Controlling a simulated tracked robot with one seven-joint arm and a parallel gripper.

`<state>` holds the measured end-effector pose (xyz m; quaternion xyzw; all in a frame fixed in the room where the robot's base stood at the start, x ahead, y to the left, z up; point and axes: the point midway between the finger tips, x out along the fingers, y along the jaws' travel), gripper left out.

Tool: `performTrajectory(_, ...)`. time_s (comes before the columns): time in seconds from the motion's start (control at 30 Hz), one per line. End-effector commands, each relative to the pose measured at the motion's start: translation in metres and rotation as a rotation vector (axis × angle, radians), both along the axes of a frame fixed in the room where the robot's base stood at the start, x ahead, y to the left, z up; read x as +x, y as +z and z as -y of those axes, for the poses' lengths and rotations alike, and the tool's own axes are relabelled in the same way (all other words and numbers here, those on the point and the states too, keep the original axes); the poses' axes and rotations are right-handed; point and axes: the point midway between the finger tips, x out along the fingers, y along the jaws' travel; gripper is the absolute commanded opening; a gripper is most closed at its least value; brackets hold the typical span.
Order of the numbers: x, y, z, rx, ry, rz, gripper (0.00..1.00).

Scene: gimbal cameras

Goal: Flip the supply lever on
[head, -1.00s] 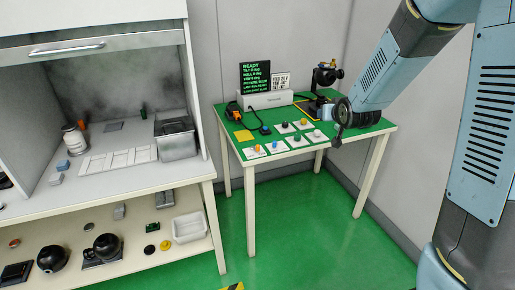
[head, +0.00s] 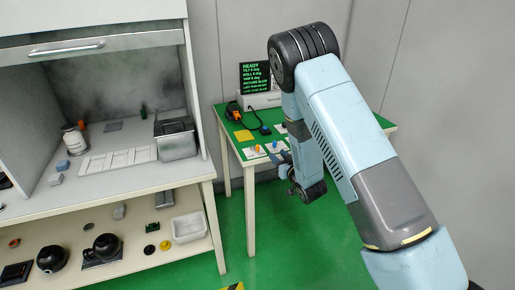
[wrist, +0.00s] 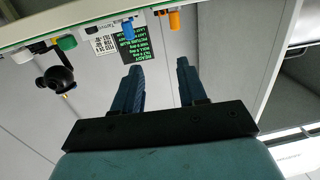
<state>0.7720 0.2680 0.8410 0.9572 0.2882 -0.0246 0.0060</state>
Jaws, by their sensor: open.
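The green-topped table (head: 232,126) carries small controls on white plates, among them an orange one (head: 258,148) and a blue one (head: 274,144). The orange control (wrist: 174,19) and blue control (wrist: 128,29) also show in the wrist view, beyond the fingers. I cannot tell which control is the supply lever, or its position; my arm hides several controls. My gripper (head: 281,158) is at the table's front edge, close to the blue control. In the wrist view my gripper (wrist: 159,65) has its dark blue fingers apart with nothing between them.
A black screen with green READY text (head: 255,77) stands on a white base at the table's back. A fume hood bench (head: 110,195) stands farther left, with green floor between.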

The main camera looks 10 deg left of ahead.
Motion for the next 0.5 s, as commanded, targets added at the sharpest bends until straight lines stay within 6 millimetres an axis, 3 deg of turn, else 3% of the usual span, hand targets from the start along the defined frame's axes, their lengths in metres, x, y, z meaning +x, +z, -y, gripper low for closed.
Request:
performTrajectory(0.1,-0.01,-0.018,-0.009,0.014,0.042,0.022,0.42)
performTrajectory(0.27,-0.015,-0.026,-0.014,0.025,0.066,0.04,0.42)
performTrajectory(0.5,0.0,-0.026,-0.027,0.027,0.069,0.045,0.42)
